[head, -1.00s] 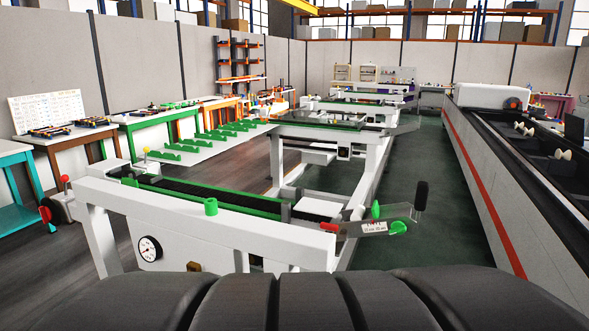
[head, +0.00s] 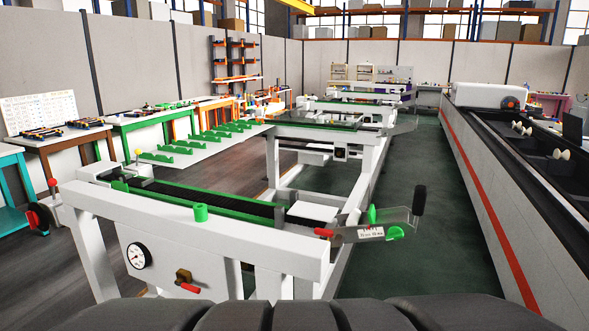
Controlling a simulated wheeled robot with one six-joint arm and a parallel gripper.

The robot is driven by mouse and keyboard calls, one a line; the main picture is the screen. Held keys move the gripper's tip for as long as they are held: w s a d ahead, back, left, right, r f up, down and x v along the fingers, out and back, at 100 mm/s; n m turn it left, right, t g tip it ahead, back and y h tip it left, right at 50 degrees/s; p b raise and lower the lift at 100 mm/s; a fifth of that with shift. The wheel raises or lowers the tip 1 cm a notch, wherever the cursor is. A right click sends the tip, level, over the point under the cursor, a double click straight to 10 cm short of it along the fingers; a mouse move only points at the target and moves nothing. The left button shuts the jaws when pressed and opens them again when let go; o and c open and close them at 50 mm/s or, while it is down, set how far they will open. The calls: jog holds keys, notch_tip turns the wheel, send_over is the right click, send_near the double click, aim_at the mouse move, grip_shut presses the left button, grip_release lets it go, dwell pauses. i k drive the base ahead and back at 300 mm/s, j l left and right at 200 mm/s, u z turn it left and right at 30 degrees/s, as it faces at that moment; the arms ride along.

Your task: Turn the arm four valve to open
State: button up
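A brass valve (head: 183,276) with a red lever handle (head: 190,288) sits on the front face of the nearest white rack arm (head: 230,245), low and left of its middle. The lever points right and slightly down. I cannot tell from markings whether this is arm four. A round white pressure gauge (head: 138,256) with a black rim is to the left of the valve. My gripper is not in view, so its state and its distance from the valve are hidden.
A label plate (head: 372,234) with green knobs and a red grip (head: 323,232) juts out at the arm's right end; its text is unreadable. A long grey machine (head: 480,180) with a red stripe lines the right. Green floor (head: 430,240) between them is clear.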

aim_at(190, 288)
jog(key=k+j+z, duration=0.1)
jog(key=j, duration=0.25)
jog(key=k+l, duration=0.15)
jog(key=k, duration=0.3)
jog(key=k+j, duration=0.2)
jog(key=i+j, duration=0.1)
jog(key=u, duration=0.15)
jog(key=i+j+u, duration=0.1)
jog(key=j, duration=0.25)
jog(key=i+j+u, duration=0.1)
jog(key=i+j, duration=0.2)
jog(key=i, duration=0.05)
